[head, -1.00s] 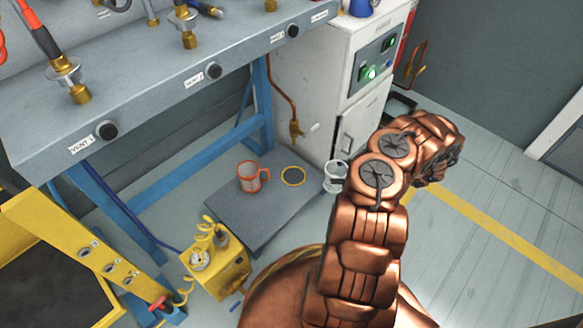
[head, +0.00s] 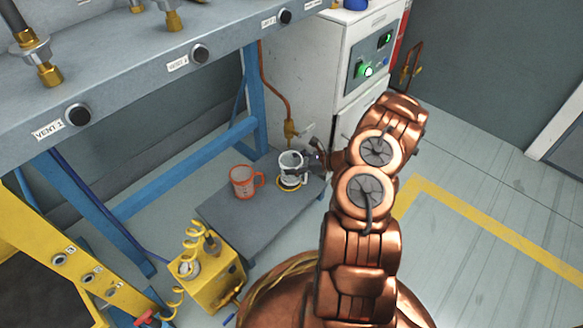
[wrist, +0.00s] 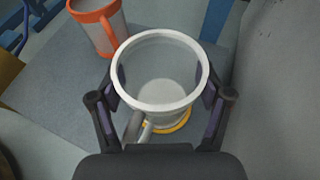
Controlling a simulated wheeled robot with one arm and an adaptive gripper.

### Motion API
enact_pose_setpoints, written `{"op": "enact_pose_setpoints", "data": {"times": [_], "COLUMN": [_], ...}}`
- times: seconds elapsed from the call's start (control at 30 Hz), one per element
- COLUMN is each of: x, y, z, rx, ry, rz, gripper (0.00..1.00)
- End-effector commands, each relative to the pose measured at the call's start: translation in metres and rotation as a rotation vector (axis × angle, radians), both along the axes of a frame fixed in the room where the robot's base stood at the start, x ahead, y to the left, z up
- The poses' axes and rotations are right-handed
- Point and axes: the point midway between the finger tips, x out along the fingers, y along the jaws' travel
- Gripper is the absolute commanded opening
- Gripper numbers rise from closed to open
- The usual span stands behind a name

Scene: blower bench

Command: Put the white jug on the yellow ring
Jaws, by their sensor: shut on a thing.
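The white jug (head: 290,163) is upright over the yellow ring (head: 288,187) on the low grey platform. In the wrist view the jug (wrist: 160,72) stands between my fingers, with its handle toward me. Part of the ring (wrist: 178,124) shows past the jug's base; the rest is hidden. My gripper (head: 312,161) is shut on the jug from the right side, and its fingers (wrist: 163,88) press both sides of it. I cannot tell whether the jug's base touches the platform or hangs just above it.
An orange and grey mug (head: 243,182) stands on the platform (head: 250,220) to the left of the jug. A white cabinet (head: 310,80) and a copper pipe (head: 277,95) are behind. A yellow box (head: 207,272) with a coiled hose sits at the front left.

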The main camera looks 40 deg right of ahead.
Motion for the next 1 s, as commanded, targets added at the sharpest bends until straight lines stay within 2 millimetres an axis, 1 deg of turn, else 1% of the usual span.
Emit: {"op": "enact_pose_setpoints", "data": {"times": [0.03, 0.07, 0.1, 0.2, 0.5, 0.67, 0.7, 0.9, 1.0], "x": [0.007, 0.01, 0.008, 0.008, 0.008, 0.008, 0.008, 0.008, 0.008], "y": [0.006, 0.008, 0.006, 0.005, 0.006, 0.005, 0.005, 0.005, 0.005], "z": [-0.003, -0.004, -0.01, -0.016, -0.015, -0.018, -0.019, -0.018, -0.018], "rx": [-0.001, -0.001, 0.0, 0.0, 0.0, 0.0, 0.001, 0.0, 0.0], "ry": [-0.001, 0.0, 0.0, 0.0, -0.001, -0.001, -0.002, -0.001, -0.002], "rz": [0.003, 0.004, -0.001, -0.001, 0.0, -0.001, -0.002, -0.001, -0.001], "gripper": [0.39, 0.39, 0.39, 0.39, 0.39, 0.39, 0.78, 0.99, 1.0]}}
